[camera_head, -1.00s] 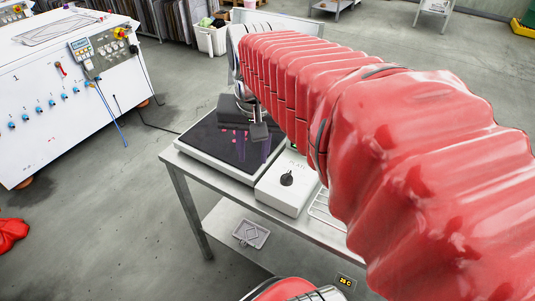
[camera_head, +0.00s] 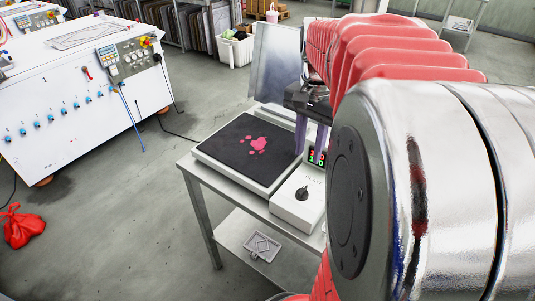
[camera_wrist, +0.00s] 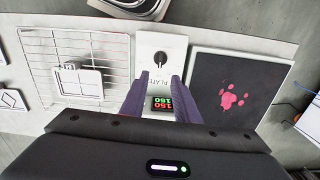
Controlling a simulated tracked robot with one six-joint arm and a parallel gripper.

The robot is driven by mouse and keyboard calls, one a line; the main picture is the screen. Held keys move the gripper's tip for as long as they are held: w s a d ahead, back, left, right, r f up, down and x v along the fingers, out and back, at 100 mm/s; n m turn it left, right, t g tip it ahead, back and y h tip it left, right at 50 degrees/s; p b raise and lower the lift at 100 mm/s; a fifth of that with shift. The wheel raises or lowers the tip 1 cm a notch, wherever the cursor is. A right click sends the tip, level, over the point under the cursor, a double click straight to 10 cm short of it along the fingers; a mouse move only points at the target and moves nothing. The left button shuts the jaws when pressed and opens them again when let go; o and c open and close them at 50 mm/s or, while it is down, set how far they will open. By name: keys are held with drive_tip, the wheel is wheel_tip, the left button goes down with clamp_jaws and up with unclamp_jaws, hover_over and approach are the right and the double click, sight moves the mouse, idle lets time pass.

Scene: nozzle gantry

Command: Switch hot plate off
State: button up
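The hot plate (camera_head: 209,153) is a pale slab with a black pad on top bearing a pink paw print; it also shows at the right in the wrist view (camera_wrist: 208,65). Its white control box (camera_head: 290,209), marked PLATE, stands beside it. The box carries a black knob (camera_head: 302,193) and a lit display (camera_head: 316,156) with red and green digits, reading 150 twice in the wrist view (camera_wrist: 161,103). My gripper (camera_wrist: 161,77) is open and empty above the box. In the wrist view, the knob (camera_wrist: 160,61) shows beyond the fingertips, which look apart from it.
A wire rack (camera_wrist: 70,43) lies on the other side of the box. A grey tray-like part (camera_head: 262,247) rests on the lower shelf. A tall metal panel (camera_head: 275,62) stands behind the plate. Open floor (camera_head: 120,215) lies left of the table.

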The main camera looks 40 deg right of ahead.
sight(303, 189)
wheel_tip(303, 189, down, 13)
drive_tip(key=shift+f, duration=0.2)
idle(0.4)
clamp_jaws()
idle(0.3)
drive_tip(key=shift+a, duration=0.25)
drive_tip(key=shift+d, duration=0.2)
